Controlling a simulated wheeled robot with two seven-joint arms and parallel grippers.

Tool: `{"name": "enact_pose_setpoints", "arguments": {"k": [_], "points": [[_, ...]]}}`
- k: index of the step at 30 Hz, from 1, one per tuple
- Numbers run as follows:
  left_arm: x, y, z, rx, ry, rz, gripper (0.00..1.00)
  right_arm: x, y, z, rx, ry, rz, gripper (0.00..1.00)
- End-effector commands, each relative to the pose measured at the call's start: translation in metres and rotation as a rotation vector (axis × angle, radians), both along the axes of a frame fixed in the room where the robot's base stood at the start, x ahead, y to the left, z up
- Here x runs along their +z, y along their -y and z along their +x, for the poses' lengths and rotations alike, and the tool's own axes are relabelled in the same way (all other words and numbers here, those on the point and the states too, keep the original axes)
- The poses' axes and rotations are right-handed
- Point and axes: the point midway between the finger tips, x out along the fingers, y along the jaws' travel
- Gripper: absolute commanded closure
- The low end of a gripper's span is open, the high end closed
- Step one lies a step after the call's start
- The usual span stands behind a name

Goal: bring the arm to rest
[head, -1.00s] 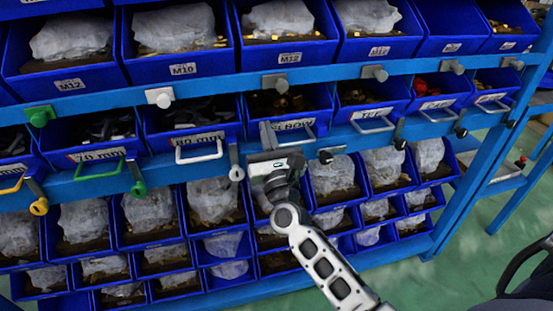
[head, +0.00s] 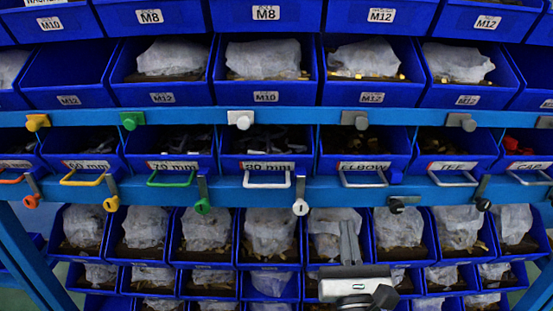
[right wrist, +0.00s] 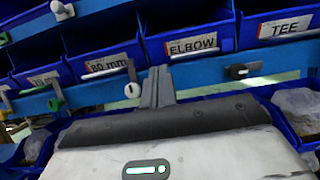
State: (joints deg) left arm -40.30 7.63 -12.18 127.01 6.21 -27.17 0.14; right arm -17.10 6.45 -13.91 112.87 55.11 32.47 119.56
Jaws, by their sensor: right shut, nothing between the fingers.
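My right gripper (head: 350,244) shows low in the head view, in front of the lower rows of blue bins and below the bin labelled ELBOW (head: 365,160). Its fingers point up and are closed together, with nothing between them. In the right wrist view the closed fingers (right wrist: 157,87) stand in front of the blue rail, below the ELBOW bin (right wrist: 193,38) and to the right of the 80 mm bin (right wrist: 108,55). They appear apart from the bins. My left gripper is not in view.
A blue rack of bins fills the head view. Coloured handles, such as a white one (head: 267,183) and a green one (head: 172,180), stick out from the middle rail (head: 330,188). Hanging knobs (head: 300,207) and upper rail knobs (head: 241,119) also protrude. Lower bins (head: 270,254) hold bagged parts.

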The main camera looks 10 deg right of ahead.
Motion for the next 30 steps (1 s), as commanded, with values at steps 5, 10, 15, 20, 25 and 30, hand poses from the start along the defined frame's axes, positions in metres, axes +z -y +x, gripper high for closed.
{"name": "enact_pose_setpoints", "arguments": {"k": [5,10,15,20,25,30], "points": [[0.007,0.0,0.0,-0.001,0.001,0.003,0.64,-0.005,-0.019,-0.006,-0.003,-0.092,-0.292,1.0],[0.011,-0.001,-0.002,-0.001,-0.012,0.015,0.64,-0.033,-0.059,-0.025,0.007,-0.248,-1.047,1.0],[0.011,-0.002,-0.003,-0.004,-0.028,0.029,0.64,-0.079,-0.084,-0.06,0.068,-0.28,-1.908,1.0],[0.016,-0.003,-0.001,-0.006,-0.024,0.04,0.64,-0.12,-0.085,-0.096,0.182,-0.165,-2.58,1.0],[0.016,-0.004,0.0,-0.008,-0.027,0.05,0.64,-0.143,-0.078,-0.122,0.292,-0.006,-2.967,1.0],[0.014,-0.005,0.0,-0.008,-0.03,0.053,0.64,-0.15,-0.074,-0.128,0.323,0.05,-3.066,1.0]]}}
